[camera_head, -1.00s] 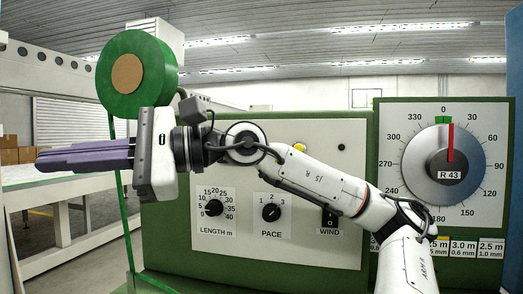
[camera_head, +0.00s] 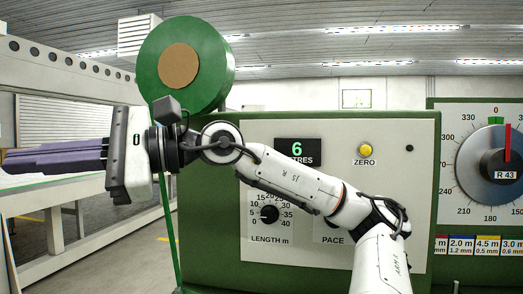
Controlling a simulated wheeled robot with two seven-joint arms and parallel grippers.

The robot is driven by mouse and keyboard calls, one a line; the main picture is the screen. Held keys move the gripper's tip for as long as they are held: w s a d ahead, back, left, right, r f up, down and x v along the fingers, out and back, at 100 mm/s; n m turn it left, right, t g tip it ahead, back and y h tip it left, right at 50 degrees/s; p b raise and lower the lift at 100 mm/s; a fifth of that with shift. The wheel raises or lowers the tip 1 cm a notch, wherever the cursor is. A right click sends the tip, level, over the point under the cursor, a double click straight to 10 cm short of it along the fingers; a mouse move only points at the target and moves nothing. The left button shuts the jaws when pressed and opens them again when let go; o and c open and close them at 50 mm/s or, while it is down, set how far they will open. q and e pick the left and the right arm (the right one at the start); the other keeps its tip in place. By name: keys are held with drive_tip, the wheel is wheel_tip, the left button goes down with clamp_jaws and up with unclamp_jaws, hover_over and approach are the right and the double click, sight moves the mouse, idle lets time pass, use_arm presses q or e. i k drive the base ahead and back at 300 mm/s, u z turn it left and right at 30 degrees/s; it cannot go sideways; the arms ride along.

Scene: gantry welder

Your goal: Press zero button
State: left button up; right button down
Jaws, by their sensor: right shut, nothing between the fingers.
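My right arm crosses in front of the panel and hides part of the LENGTH dial (camera_head: 270,214) and most of the PACE dial. My left gripper is not in view.
A green reel with a brown hub (camera_head: 179,66) stands at the panel's upper left, with a green strip hanging down. A large round dial (camera_head: 470,165) marked R 43 is at the right, above coloured labels (camera_head: 488,244). A white gantry frame (camera_head: 60,85) is at the left.

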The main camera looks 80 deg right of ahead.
sight(365, 149)
drive_tip(key=i, duration=0.55)
drive_tip(key=z, duration=2.5)
